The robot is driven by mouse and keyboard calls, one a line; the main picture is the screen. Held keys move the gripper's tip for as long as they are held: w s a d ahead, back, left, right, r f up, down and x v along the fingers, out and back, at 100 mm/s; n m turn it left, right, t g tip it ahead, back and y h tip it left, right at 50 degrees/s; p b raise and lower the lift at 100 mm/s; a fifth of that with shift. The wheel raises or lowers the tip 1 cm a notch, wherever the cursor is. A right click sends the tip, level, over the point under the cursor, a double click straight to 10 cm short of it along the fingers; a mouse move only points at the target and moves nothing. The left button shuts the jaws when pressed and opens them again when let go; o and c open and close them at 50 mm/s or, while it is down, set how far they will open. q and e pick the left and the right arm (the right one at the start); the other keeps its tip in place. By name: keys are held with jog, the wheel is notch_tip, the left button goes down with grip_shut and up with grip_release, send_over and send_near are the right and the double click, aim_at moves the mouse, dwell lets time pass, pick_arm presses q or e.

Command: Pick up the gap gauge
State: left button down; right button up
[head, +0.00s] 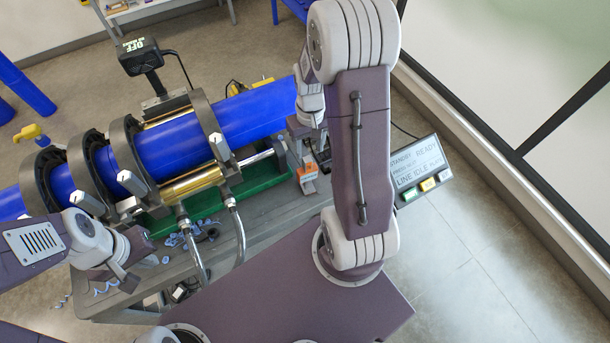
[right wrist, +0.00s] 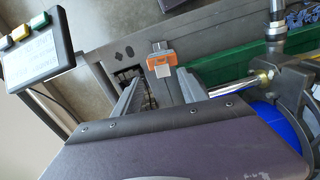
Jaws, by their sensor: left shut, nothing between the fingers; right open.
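The gap gauge appears to be the small orange and grey piece (head: 308,173) on the grey cart top, just right of the green bed's end. In the right wrist view the orange and grey piece (right wrist: 161,63) lies just beyond my right fingertips, near the middle of the opening. My right gripper (head: 307,150) points down close to it; in the right wrist view the gripper (right wrist: 157,82) is open with nothing held. My left gripper (head: 146,254) is shut and empty over the cart's front left part.
A blue pipe (head: 250,118) runs through dark clamps above a green bed (head: 265,196). A control panel with buttons (head: 418,168) is to the right. Blue-grey shavings (head: 175,240) lie on the cart (head: 262,222). Two hoses (head: 238,228) hang at its front.

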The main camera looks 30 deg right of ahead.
aim_at(309, 160)
jog(key=f, duration=0.2)
jog(key=shift+w+a+f, duration=0.3)
jog(key=shift+a, duration=0.1)
jog(key=shift+d+f, duration=0.15)
jog(key=shift+f, duration=0.1)
jog(key=shift+s+d+f+p, duration=0.1)
jog(key=shift+d+f+p, duration=0.1)
jog(key=shift+p, duration=0.1)
jog(key=shift+s+a+f+p, duration=0.15)
jog(key=shift+f+p, duration=0.15)
jog(key=shift+f, duration=0.3)
jog(key=shift+s+d+f+p, duration=0.15)
jog(key=shift+f+p, duration=0.15)
jog(key=shift+f, duration=0.3)
jog(key=shift+w+a+f, duration=0.1)
jog(key=shift+a+f, duration=0.05)
jog(key=shift+f, duration=0.4)
jog(key=shift+w+a+f, duration=0.1)
jog(key=shift+f, duration=0.45)
jog(key=shift+w+f, duration=0.15)
jog(key=shift+w, duration=0.05)
jog(key=shift+s+d, duration=0.1)
jog(key=shift+s, duration=0.1)
jog(key=c, duration=0.7)
grip_shut()
pick_arm(q)
jog(key=shift+w+r, duration=0.2)
jog(key=shift+r, duration=0.7)
